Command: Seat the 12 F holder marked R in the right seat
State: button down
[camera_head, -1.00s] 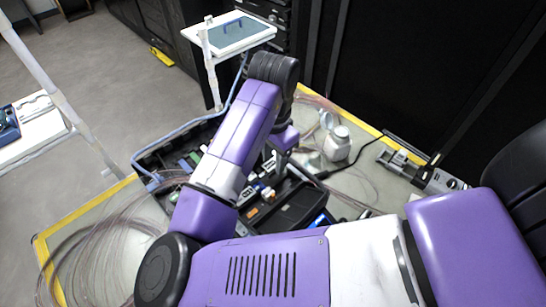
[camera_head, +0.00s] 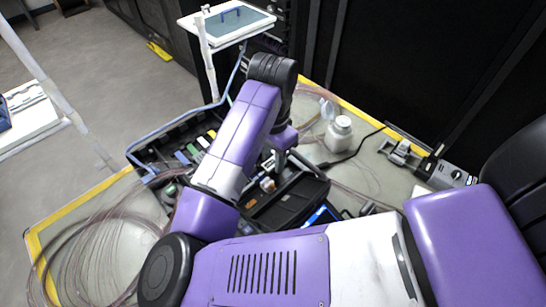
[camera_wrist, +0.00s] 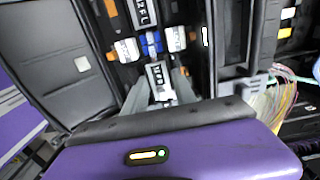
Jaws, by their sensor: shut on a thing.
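A holder (camera_wrist: 160,80) with a white label, apparently ending in R, is between the two grey fingers of my gripper (camera_wrist: 163,92) in the wrist view. The gripper is shut on it. It lies just in front of the splicer's middle, where a blue part (camera_wrist: 151,43) sits between two whitish blocks. A second labelled holder (camera_wrist: 143,12) is on the far side of that middle. Whether the held holder touches its seat I cannot tell. In the head view the black splicer (camera_head: 290,207) is partly behind my arm, and the fingers and holder cannot be made out.
Black splicer covers stand at the left (camera_wrist: 48,60) and right in the wrist view. An open tool case (camera_head: 150,150), a white bottle (camera_head: 338,134) and a grey device (camera_head: 400,152) surround the splicer. Loose fibre coils (camera_head: 85,245) lie at the table's left.

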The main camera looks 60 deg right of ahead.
aim_at(273, 162)
jog(key=shift+f, duration=0.2)
dwell(0.7)
jog(key=c, duration=0.9)
grip_release()
jog(key=shift+r, duration=3.95)
